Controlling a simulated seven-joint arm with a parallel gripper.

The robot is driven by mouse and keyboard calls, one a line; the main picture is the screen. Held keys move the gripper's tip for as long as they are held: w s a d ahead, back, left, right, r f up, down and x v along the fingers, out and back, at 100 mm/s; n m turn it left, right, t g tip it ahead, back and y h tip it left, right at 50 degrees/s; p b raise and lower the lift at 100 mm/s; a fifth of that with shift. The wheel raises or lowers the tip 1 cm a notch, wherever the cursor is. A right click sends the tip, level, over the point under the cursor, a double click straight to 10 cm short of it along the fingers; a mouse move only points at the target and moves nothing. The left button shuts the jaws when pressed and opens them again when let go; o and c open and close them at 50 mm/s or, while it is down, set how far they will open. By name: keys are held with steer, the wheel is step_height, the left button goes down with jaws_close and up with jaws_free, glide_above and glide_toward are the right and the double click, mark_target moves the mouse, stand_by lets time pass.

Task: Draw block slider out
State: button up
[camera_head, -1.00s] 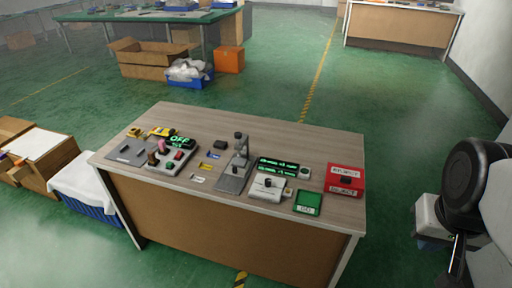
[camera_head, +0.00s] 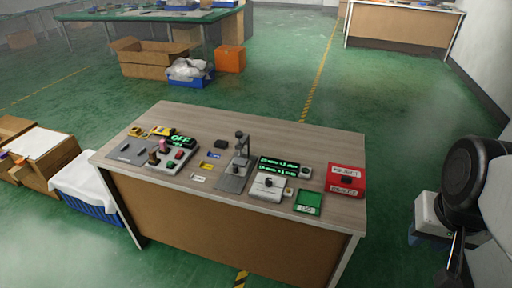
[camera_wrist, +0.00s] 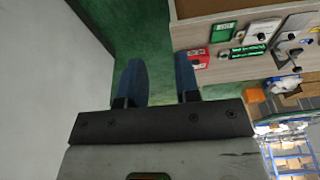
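In the head view, a bench carries several small fixtures. A white box with a black knob (camera_head: 268,186) sits right of centre. Left of it, a grey stand with an upright post (camera_head: 238,162) rises from a flat plate. I cannot tell for sure which fixture is the block slider. A grey control box with knobs and a red button (camera_head: 172,157) stands at the left. My gripper (camera_wrist: 160,82) shows in the wrist view with two blue fingers spread apart and nothing between them. It is off the bench, away from all fixtures.
A green tray (camera_head: 308,202) and a red reject bin (camera_head: 345,180) stand at the bench's right end. A lit green display (camera_head: 279,167) is behind the white box. A grey plate (camera_head: 124,151) lies at the left. The bench's back strip is clear.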

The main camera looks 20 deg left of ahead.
steer(key=w+a+f+m+g+y, duration=0.2)
steer(key=w+a+f+m+y, duration=0.2)
steer(key=w+a, duration=0.7)
steer(key=w+a+f+m+g+y, duration=0.2)
steer(key=w+a+f+m+y, duration=0.25)
steer(key=w+a, duration=0.7)
steer(key=m+t+y, duration=0.1)
steer(key=m+y, duration=0.4)
steer(key=m, duration=0.4)
glide_toward(236, 167)
steer(key=v, duration=0.2)
steer(key=shift+s+d, duration=0.15)
steer(key=shift+d, duration=0.1)
steer(key=shift+x, duration=5.9)
steer(key=shift+c, duration=0.4)
